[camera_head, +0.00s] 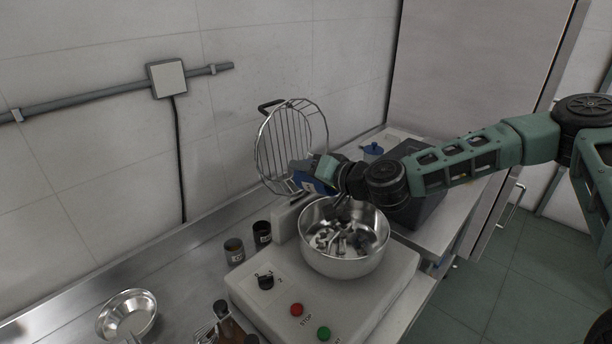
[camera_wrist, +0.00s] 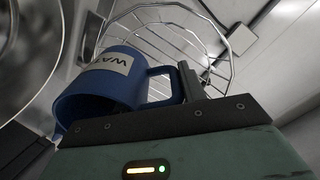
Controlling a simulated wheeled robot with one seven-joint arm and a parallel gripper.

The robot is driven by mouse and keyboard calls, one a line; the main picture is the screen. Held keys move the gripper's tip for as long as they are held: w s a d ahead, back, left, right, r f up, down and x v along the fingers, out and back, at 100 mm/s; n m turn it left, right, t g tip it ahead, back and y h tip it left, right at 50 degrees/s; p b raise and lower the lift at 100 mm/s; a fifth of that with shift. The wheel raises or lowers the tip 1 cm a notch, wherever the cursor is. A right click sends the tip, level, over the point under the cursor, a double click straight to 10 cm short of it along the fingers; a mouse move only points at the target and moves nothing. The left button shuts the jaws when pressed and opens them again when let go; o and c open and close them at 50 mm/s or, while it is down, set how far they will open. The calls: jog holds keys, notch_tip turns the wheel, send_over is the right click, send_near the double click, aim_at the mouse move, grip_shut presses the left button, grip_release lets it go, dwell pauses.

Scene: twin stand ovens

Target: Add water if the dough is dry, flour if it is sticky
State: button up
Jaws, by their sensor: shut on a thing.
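My gripper (camera_head: 326,172) is shut on the handle of a blue mug (camera_wrist: 105,88). The mug's pale label shows the letters "WAT" in the wrist view. In the head view the blue mug (camera_head: 314,186) is partly hidden by my gripper, above the back-left rim of the steel mixing bowl (camera_head: 345,266). The mug's contents and exact tilt cannot be told. In the bowl lie broken, pale grey pieces (camera_head: 338,240); whether they are dry or sticky is unclear. No falling water shows. A flour container cannot be made out.
The wire guard (camera_head: 268,150) stands raised behind the bowl. The mixer base (camera_head: 370,295) has a knob (camera_head: 266,282), a red stop button (camera_head: 297,309) and a green button (camera_head: 324,333).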

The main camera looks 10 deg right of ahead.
jog(key=shift+s+d+r+t+y+b, duration=0.3)
jog(key=shift+s+t+y+b, duration=0.25)
jog(key=shift+b, duration=1.45)
jog(key=shift+s+d+r+t+y+b, duration=0.35)
jog(key=shift+t+b, duration=0.35)
jog(key=shift+b, duration=1.25)
jog(key=shift+s+d+r+t+y+b, duration=0.1)
jog(key=shift+s+d+t+y+b, duration=0.4)
jog(key=shift+b, duration=1.5)
jog(key=shift+s+d+r+t+y+b, duration=0.2)
jog(key=shift+t+b, duration=0.25)
jog(key=shift+b, duration=0.85)
jog(key=shift+s+d+f+t+y+b, duration=0.15)
jog(key=shift+s+t+y+b, duration=0.2)
jog(key=shift+b, duration=0.95)
jog(key=shift+s+d+r+t+y+b, duration=0.2)
jog(key=shift+t+b, duration=0.35)
jog(key=shift+b, duration=0.75)
jog(key=shift+s+d+r+b, duration=0.1)
jog(key=shift+s+r+b, duration=0.05)
jog(key=shift+b, duration=0.5)
jog(key=shift+y, duration=0.35)
